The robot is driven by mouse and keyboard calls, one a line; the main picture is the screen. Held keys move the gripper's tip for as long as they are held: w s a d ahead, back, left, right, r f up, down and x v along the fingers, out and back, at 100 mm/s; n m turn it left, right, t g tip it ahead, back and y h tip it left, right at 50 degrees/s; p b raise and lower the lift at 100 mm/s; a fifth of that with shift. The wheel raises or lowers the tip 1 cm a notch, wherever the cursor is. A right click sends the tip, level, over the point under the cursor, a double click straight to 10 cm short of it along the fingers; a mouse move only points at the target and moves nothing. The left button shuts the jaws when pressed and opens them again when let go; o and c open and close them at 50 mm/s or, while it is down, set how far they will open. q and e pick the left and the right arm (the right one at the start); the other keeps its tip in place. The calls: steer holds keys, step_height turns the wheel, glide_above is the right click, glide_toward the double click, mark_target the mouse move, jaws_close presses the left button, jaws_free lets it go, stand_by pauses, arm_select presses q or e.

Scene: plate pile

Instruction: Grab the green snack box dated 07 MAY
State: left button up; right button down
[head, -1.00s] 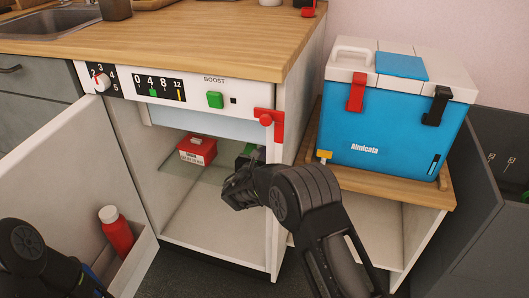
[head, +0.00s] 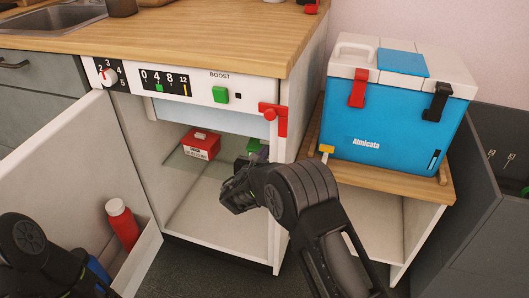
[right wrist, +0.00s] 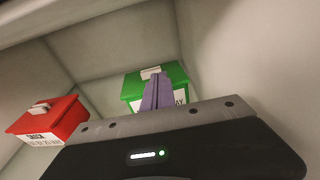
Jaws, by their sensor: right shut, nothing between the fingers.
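A green snack box (head: 254,145) stands at the back right of the open fridge compartment, partly hidden by my right gripper (head: 261,157). In the right wrist view the green box (right wrist: 178,73) has a white handle and a white label. The purple shut fingers (right wrist: 158,92) cover much of that label; only its end, "AY", shows, so the date cannot be read. The right gripper is empty and points at the box; whether it touches it cannot be told. My left gripper (head: 85,275) is at the lower left, its fingers not clearly visible.
A red snack box (head: 200,144) with a white label stands left of the green one; it also shows in the right wrist view (right wrist: 48,120). The open fridge door (head: 75,165) holds a red bottle (head: 122,223). A blue cooler (head: 395,128) stands on the right.

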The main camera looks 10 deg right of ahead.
stand_by(0.7)
steer(key=shift+r+p, duration=0.4)
steer(key=shift+r, duration=0.3)
steer(key=f+p+v, duration=0.1)
steer(key=p+v, duration=0.2)
steer(key=v, duration=0.9)
steer(key=shift+a, duration=0.1)
